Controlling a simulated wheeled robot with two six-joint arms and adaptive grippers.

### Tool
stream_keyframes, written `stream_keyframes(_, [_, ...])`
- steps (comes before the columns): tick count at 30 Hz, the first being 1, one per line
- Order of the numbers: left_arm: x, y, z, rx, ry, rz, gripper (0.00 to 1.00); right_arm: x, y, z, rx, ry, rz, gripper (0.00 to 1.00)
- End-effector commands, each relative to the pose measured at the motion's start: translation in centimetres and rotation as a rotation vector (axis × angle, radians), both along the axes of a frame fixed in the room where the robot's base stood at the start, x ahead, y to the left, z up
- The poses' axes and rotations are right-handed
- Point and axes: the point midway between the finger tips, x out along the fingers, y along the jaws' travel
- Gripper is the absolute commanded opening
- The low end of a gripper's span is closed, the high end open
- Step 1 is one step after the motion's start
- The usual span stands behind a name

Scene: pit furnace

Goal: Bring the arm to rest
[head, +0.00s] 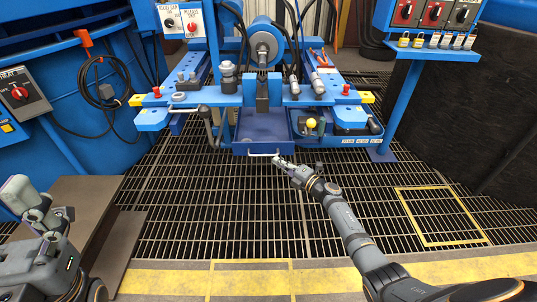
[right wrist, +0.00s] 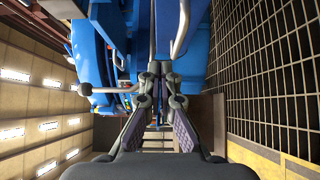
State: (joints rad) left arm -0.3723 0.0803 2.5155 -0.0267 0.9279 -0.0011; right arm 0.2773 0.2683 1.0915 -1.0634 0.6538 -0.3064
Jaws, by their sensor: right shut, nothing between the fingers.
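My right arm reaches forward from the lower right in the head view. Its gripper (head: 280,161) is shut and empty, close to the right end of the pale handle (head: 261,154) on the blue drawer (head: 262,128); I cannot tell whether they touch. In the right wrist view, the two dark fingers of this gripper (right wrist: 160,70) come together in front of blue metalwork. My left arm is folded at the lower left of the head view, with its grey gripper end (head: 42,208) at the left edge. Its finger opening is unclear.
The blue bench (head: 225,100) ahead carries fittings, a yellow-knobbed tool (head: 311,123) and red knobs. A control panel with padlocks (head: 433,14) stands at the right, a heat switch box (head: 20,92) at the left. Grating floor (head: 210,215) between is clear.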

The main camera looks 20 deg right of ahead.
Motion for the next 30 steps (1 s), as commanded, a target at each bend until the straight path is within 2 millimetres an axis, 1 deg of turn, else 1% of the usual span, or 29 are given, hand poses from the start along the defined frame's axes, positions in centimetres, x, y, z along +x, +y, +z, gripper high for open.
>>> stream_keyframes(1, [0.1, 0.0, 0.7, 0.000, 0.003, -0.003, 0.82, -1.0, -0.6, 0.3, -0.002, 0.001, 0.001, 0.00])
stream_keyframes(3, [0.2, 0.0, 1.0, -0.001, 0.005, -0.008, 0.82, -2.1, -1.1, 0.2, -0.001, 0.000, 0.002, 0.00])
stream_keyframes(7, [0.2, -0.1, 1.3, 0.008, 0.003, -0.015, 0.82, -3.3, -1.7, 0.0, 0.000, 0.000, 0.003, 0.00])
stream_keyframes(10, [0.2, -0.1, 1.3, 0.011, 0.004, -0.017, 0.82, -3.6, -1.9, 0.0, 0.001, -0.002, 0.003, 0.00])
stream_keyframes(17, [0.2, -0.1, 1.1, 0.009, 0.006, -0.015, 0.82, -3.6, -1.9, -0.1, 0.002, -0.001, 0.003, 0.00])
stream_keyframes(20, [1.1, 0.0, 0.9, 0.002, 0.051, -0.010, 0.82, -4.0, -1.4, 0.7, 0.041, -0.004, -0.008, 0.00])
stream_keyframes(23, [4.1, 0.2, 0.1, -0.007, 0.200, 0.000, 0.82, -5.6, 0.2, 4.1, 0.215, -0.017, -0.052, 0.00])
stream_keyframes(24, [5.9, 0.4, -0.8, -0.011, 0.292, 0.005, 0.82, -6.7, 0.8, 6.0, 0.322, -0.016, -0.076, 0.00])
stream_keyframes(26, [8.5, 0.6, -2.4, -0.017, 0.433, 0.012, 0.82, -8.5, 1.5, 8.8, 0.500, -0.005, -0.114, 0.00])
stream_keyframes(27, [10.0, 0.7, -3.7, -0.021, 0.520, 0.015, 0.82, -9.7, 1.8, 10.5, 0.609, 0.007, -0.132, 0.00])
stream_keyframes(30, [12.6, 0.9, -6.7, -0.026, 0.694, 0.021, 0.82, -12.1, 2.1, 13.7, 0.833, 0.043, -0.163, 0.00])
